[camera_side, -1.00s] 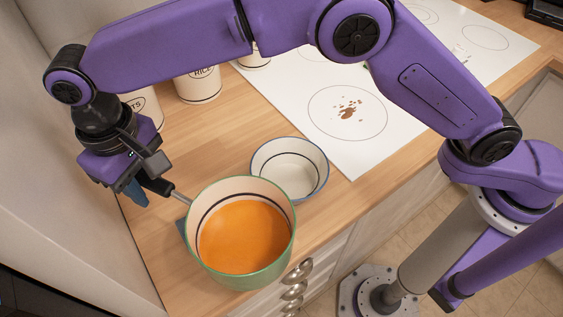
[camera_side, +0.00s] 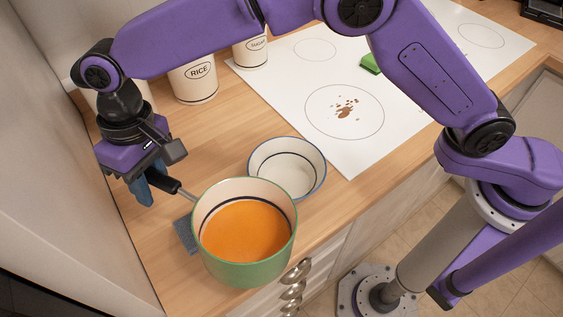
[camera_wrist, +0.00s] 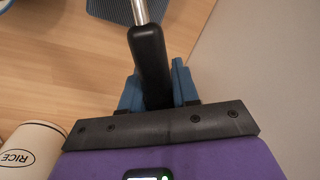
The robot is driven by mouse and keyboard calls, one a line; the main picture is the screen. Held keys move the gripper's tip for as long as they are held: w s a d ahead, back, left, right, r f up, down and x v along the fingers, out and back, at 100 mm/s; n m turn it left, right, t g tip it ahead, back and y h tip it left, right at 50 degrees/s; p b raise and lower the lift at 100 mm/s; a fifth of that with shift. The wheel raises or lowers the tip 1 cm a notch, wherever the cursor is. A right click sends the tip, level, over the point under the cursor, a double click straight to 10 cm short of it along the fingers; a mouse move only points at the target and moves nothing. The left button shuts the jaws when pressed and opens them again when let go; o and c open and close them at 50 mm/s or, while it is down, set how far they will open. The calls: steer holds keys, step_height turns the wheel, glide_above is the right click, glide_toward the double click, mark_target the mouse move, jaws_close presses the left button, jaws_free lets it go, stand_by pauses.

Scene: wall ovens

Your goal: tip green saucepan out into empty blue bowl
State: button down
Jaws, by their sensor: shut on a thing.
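The green saucepan (camera_side: 245,265) holds an orange liquid and is roughly level in the side view. My gripper (camera_side: 150,190) is shut on its black handle, which also shows between the blue fingers in the wrist view (camera_wrist: 150,65). The blue-rimmed bowl (camera_side: 288,172) stands on the wooden counter just behind the saucepan and looks empty; the saucepan's rim overlaps its near edge in the picture. I cannot tell exactly how high the saucepan is above the counter.
A dark grey-blue mat (camera_side: 186,234) lies partly hidden by the saucepan. White canisters, one marked RICE (camera_side: 194,80), stand behind my gripper. The white hob (camera_side: 400,75) has brown spots on it and a green item (camera_side: 371,64). A wall is close at left.

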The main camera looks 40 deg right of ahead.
steer(key=w+d+r+g+y, duration=0.2)
steer(key=d+y, duration=0.1)
steer(key=shift+r+y, duration=0.3)
steer(key=shift+w+d+r+g+y, duration=0.25)
steer(key=shift+d+r+y, duration=0.1)
steer(key=shift+d, duration=0.1)
steer(key=shift+w+d+r+g+y, duration=0.15)
steer(key=shift+d+r+g+y, duration=0.1)
steer(key=shift+d+y, duration=0.15)
stand_by(0.6)
steer(key=shift+w+d+r+g+y, duration=0.25)
steer(key=shift+d+r+g+y, duration=0.2)
steer(key=shift+y, duration=0.2)
stand_by(0.4)
steer(key=shift+w+d+r+g+y+b, duration=0.2)
steer(key=shift+d+r+g+y+b, duration=0.25)
steer(key=shift+y, duration=0.35)
steer(key=shift+w+d+r+g+y+b, duration=0.1)
steer(key=shift+w+d+r+g+y, duration=0.1)
steer(key=shift+r+g+y, duration=0.45)
stand_by(1.7)
steer(key=shift+w+d+g+y+b, duration=0.2)
steer(key=shift+d+g+y+b, duration=0.1)
steer(key=shift+y+b, duration=0.35)
stand_by(0.6)
